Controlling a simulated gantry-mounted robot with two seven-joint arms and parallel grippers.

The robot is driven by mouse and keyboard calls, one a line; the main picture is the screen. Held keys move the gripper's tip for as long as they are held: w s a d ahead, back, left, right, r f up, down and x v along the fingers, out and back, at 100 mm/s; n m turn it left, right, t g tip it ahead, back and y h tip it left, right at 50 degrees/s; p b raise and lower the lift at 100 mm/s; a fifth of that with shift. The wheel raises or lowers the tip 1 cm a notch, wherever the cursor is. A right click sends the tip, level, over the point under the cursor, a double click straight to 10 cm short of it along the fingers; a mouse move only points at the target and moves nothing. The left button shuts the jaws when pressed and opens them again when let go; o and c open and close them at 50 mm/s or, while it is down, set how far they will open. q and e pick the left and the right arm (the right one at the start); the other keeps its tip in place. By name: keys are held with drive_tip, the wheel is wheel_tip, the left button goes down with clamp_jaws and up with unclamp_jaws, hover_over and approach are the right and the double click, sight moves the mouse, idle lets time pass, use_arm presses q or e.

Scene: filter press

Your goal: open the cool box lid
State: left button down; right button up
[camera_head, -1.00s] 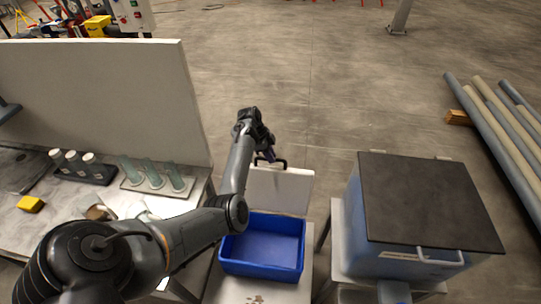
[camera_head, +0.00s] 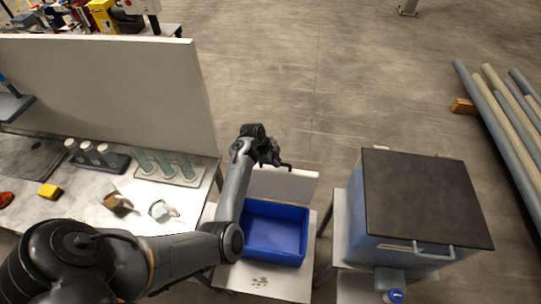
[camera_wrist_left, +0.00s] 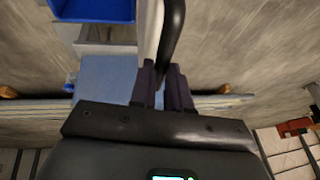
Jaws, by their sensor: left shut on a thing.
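The cool box (camera_head: 275,258) is the open blue box on a pale stand in the middle of the head view. Its white lid (camera_head: 288,185) stands raised at the far side of the box, hinge side down. My left gripper (camera_head: 277,162) is at the lid's upper edge. In the left wrist view its fingers (camera_wrist_left: 162,88) are shut on the lid's black handle (camera_wrist_left: 174,30), with the white lid edge beside it. Part of the blue box (camera_wrist_left: 95,8) shows there at the top left. The inside of the box looks empty. My right gripper is not in view.
A large blue container with a dark lid (camera_head: 425,200) and white handle stands on the right. A workbench on the left carries tube racks (camera_head: 170,170), a yellow block (camera_head: 49,190) and a glass vessel (camera_head: 163,210). Pipes (camera_head: 500,125) lie at the far right.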

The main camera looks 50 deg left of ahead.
use_arm(q)
drive_tip(key=c, duration=1.1)
unclamp_jaws()
drive_tip(key=v, duration=1)
drive_tip(key=shift+s+r, duration=0.2)
drive_tip(key=shift+r, duration=0.15)
drive_tip(key=shift+a, duration=0.1)
